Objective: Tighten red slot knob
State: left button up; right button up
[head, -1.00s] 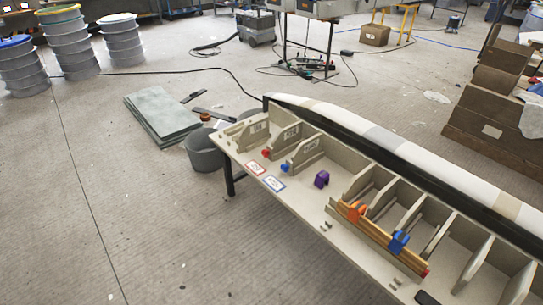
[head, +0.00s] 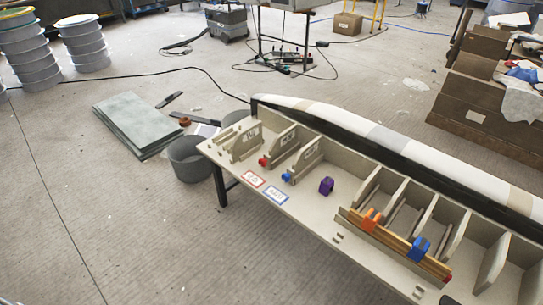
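The small red knob (head: 264,162) sits at the front end of an upright divider near the left end of the long beige mould bench (head: 335,222). A blue knob (head: 287,177) sits on the divider to its right. A red-edged label (head: 253,179) and a blue-edged label (head: 275,195) lie in front of them. Another small red part shows at the right end of the wooden strips (head: 398,243), too small to make out. Neither of my grippers shows in the head view.
A purple clamp (head: 326,186) stands on the bench. An orange clamp (head: 371,220) and a blue clamp (head: 418,249) sit on the wooden strips. A grey bucket (head: 188,160) and stacked sheets (head: 136,123) are left of the bench. The floor at front left is clear.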

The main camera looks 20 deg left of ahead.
aim_at(262, 162)
jog(key=i+j+z, duration=0.1)
jog(key=j, duration=0.55)
jog(key=i+j+z, duration=0.1)
jog(key=j, duration=0.55)
jog(key=i+j+z, duration=0.1)
jog(key=j, duration=0.55)
jog(key=i+j+z, duration=0.1)
jog(key=j, duration=0.6)
jog(key=i, duration=0.05)
